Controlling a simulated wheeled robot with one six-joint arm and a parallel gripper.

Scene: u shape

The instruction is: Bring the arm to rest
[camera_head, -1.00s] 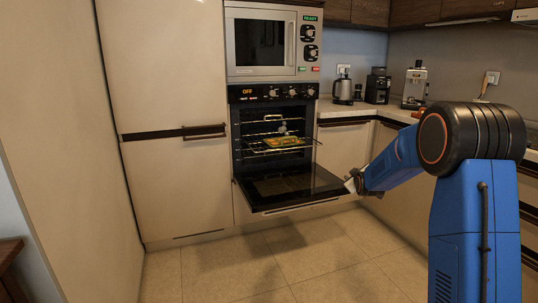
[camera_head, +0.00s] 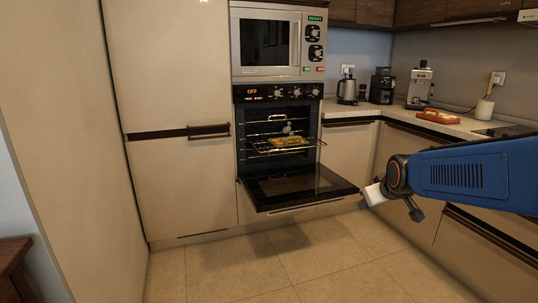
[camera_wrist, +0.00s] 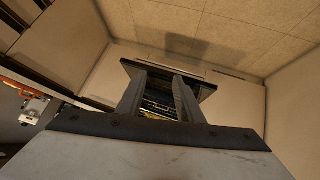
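My arm reaches in from the right edge in the head view, and its blue link lies nearly level. At its end a pale part of my gripper (camera_head: 374,194) shows beside the right corner of the open oven door; the fingers are not clear there. In the wrist view, my gripper's two grey fingers (camera_wrist: 160,82) stand apart with nothing between them. The open oven (camera_wrist: 160,104) shows beyond, through the gap.
The oven door (camera_head: 298,187) hangs open and flat, low over the tiled floor. A rack (camera_head: 285,147) inside holds yellow-green food. The floor in front is clear.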

